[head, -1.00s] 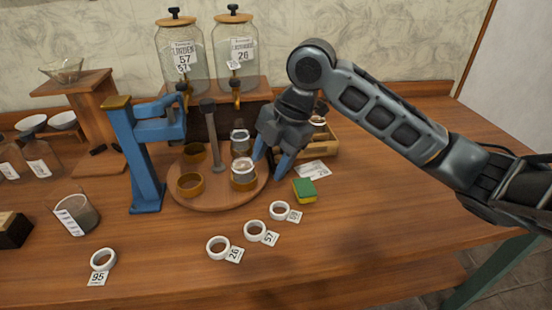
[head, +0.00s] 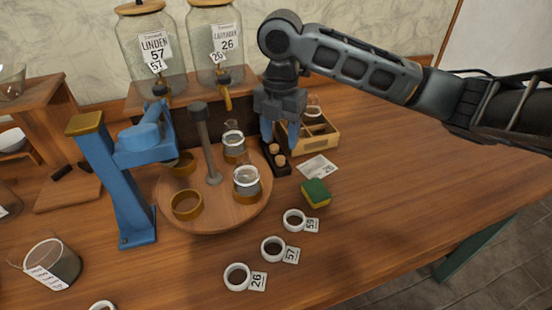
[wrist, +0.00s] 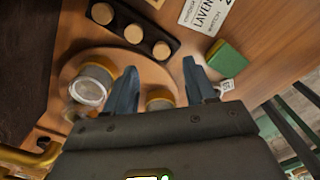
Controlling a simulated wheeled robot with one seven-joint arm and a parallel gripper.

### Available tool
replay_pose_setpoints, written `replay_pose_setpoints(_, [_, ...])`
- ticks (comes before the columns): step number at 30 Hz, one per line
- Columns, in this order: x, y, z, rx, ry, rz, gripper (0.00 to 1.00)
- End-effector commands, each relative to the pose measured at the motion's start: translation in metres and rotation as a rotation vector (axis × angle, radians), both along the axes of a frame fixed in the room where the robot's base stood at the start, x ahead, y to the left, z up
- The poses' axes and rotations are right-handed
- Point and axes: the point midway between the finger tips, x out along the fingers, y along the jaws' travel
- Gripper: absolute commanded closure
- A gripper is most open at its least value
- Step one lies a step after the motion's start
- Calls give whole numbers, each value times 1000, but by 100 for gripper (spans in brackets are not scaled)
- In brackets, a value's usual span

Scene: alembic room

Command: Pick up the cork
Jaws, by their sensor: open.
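Several round tan corks sit in a dark rack (head: 283,171) beside the round turntable. In the head view two cork tops show, the nearer cork (head: 279,160) and one behind it. The wrist view shows three corks in a row on the rack (wrist: 118,24): a left cork (wrist: 102,13), a middle cork (wrist: 134,33) and a right cork (wrist: 161,49). My gripper (head: 280,137) points down with its blue fingers apart and empty, close to the rack. In the wrist view its fingertips (wrist: 160,67) lie just short of the right cork, with nothing between them.
The turntable (head: 215,215) with glass vessels in rings stands left of the rack. A wooden box (head: 330,143) stands behind right. A green and yellow sponge (head: 316,193) and a paper card (head: 318,167) lie to the right. The table's right side is clear.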

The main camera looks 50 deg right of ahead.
Motion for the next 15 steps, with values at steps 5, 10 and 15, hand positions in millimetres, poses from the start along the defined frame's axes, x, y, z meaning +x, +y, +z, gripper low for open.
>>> replay_pose_setpoints(5, [-2,0,-18,2,2,-1,45])
replay_pose_setpoints(10, [-3,-1,-43,2,1,-1,45])
replay_pose_setpoints(15, [-2,0,-57,1,-2,0,45])
